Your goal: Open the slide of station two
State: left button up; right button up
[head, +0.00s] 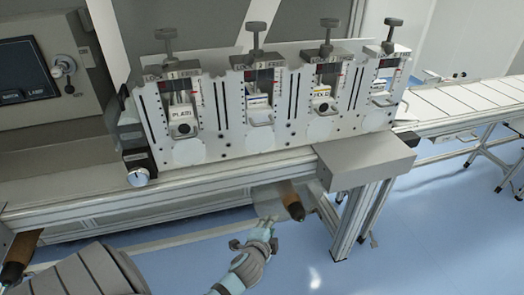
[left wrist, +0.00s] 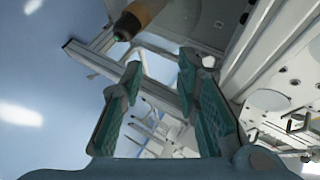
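Several stations stand side by side on the white machine panel (head: 180,152), each with a dark knob on top and a plate with lettering below it. The second station from the left (head: 262,98) has an upright knob (head: 257,36) and a pale block with a small tray-like ledge in its window. My left gripper (head: 262,236) is below the panel and the front rail, apart from the stations. In the left wrist view its fingers (left wrist: 160,95) are spread and nothing is between them.
A long metal rail (head: 230,172) runs below the panel, with a grey box (head: 365,160) at its right end. A brown cylinder (head: 291,200) hangs under the rail near my left gripper; it also shows in the left wrist view (left wrist: 140,15). Blue floor is clear below.

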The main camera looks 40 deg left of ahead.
pick_arm(q)
notch_tip(320, 180, up, 11)
jog(key=w+a+m+t+y+b, duration=0.1)
jog(key=w+a+t+y+b, duration=0.1)
jog(key=t+y+b, duration=0.2)
jog(key=t+y, duration=0.1)
jog(key=y, duration=0.2)
send_near(264, 125)
jog(key=shift+m+h, duration=0.3)
jog(key=b+x, duration=0.1)
jog(key=x, duration=0.9)
jog(key=shift+a+r, duration=0.1)
jog(key=shift+a, duration=0.2)
pick_arm(e)
notch_tip(264, 125, down, 8)
jog(key=w, duration=0.1)
jog(key=shift+r, duration=0.15)
jog(key=shift+d, duration=0.1)
pick_arm(q)
grip_shut()
jog(key=shift+d, duration=0.15)
